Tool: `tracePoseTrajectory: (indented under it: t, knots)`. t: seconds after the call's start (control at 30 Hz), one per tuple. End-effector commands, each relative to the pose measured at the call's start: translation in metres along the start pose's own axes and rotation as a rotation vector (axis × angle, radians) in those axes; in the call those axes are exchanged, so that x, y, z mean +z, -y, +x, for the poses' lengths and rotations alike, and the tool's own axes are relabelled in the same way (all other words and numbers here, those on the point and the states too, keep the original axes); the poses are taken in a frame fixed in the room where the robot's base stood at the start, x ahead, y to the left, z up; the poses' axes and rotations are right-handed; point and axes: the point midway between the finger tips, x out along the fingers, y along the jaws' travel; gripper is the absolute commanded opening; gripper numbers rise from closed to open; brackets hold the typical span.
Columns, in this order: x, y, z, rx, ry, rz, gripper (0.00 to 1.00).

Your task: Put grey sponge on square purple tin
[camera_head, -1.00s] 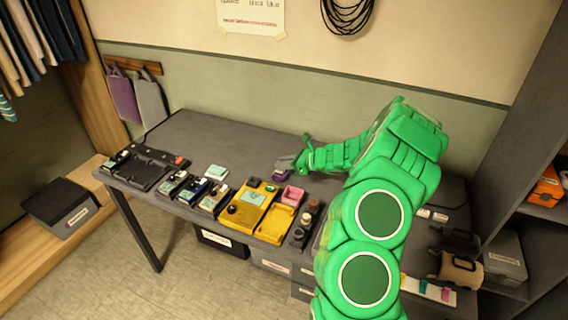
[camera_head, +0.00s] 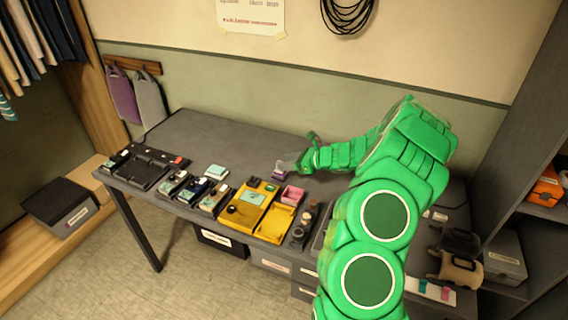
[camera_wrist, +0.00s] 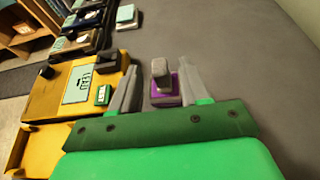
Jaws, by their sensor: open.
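The grey sponge (camera_wrist: 160,72) is a small block between my fingers in the wrist view. It appears to rest on the square purple tin (camera_wrist: 180,93), with purple showing around its lower end. The tin also shows in the head view (camera_head: 278,173), small, on the table near the fingertips. My gripper (camera_head: 291,163) is open. In the wrist view its two grey fingers stand on either side of the sponge and tin, with gaps visible on both sides. Any contact under the sponge is hard to make out.
The grey table (camera_head: 215,135) has free room behind and left of the tin. A yellow device (camera_head: 250,205), a yellow tray (camera_head: 275,224) and a pink box (camera_head: 293,194) lie toward its front edge. Several small boxes and a black tray (camera_head: 145,170) are farther left.

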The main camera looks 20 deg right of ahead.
Motion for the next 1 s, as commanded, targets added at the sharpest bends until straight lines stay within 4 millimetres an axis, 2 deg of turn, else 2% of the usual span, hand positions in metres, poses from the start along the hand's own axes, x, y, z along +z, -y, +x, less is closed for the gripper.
tracePoseTrajectory:
  t: [0.2,0.5,0.73,0.9,1.0]
  knots:
    - [-0.001,0.001,-0.039,-0.003,0.0,0.001,0.46]
    - [-0.001,0.001,-0.084,-0.003,-0.001,0.001,0.46]
    - [-0.001,0.0,-0.1,-0.001,-0.001,0.001,0.46]
    - [0.002,-0.002,-0.101,0.005,-0.001,-0.005,0.46]
    - [0.014,-0.013,-0.095,0.033,-0.004,-0.042,0.46]
